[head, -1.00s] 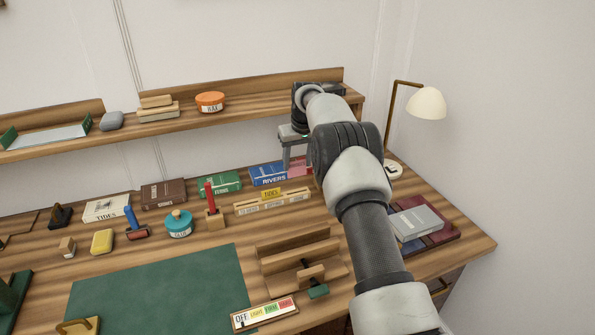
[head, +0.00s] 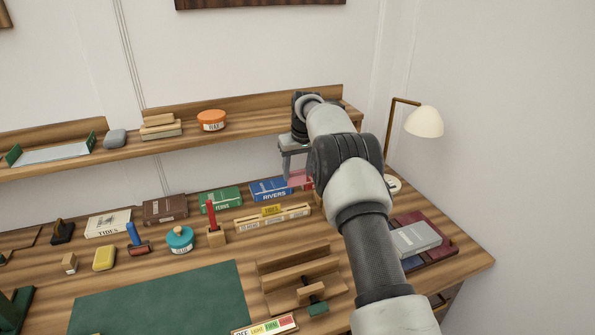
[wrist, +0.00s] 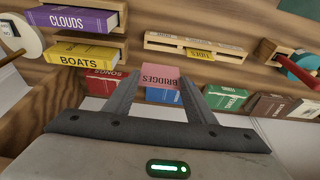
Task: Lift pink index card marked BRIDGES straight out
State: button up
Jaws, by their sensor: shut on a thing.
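The pink index card marked BRIDGES (wrist: 160,76) is held between my gripper's fingertips (wrist: 160,88), its lettering upside down in the wrist view. My gripper (head: 296,172) is shut on it. In the head view the pink card (head: 299,179) hangs below the fingers, in front of the blue RIVERS book and clear of the card holder. The long wooden card holder (head: 285,217) stands to the front left of the gripper, with a yellow TIDES card (head: 271,210) sticking up. The holder also shows in the wrist view (wrist: 165,38).
The blue RIVERS book (head: 268,190) and a red SONGS book (wrist: 103,86) lie near the gripper. A wall shelf (head: 240,128) runs behind and above. A white lamp (head: 424,122) stands at right. The green mat (head: 165,297) is largely clear.

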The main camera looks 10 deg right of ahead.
notch_tip(320, 180, up, 4)
jog(key=p, duration=0.4)
jog(key=shift+r, duration=0.25)
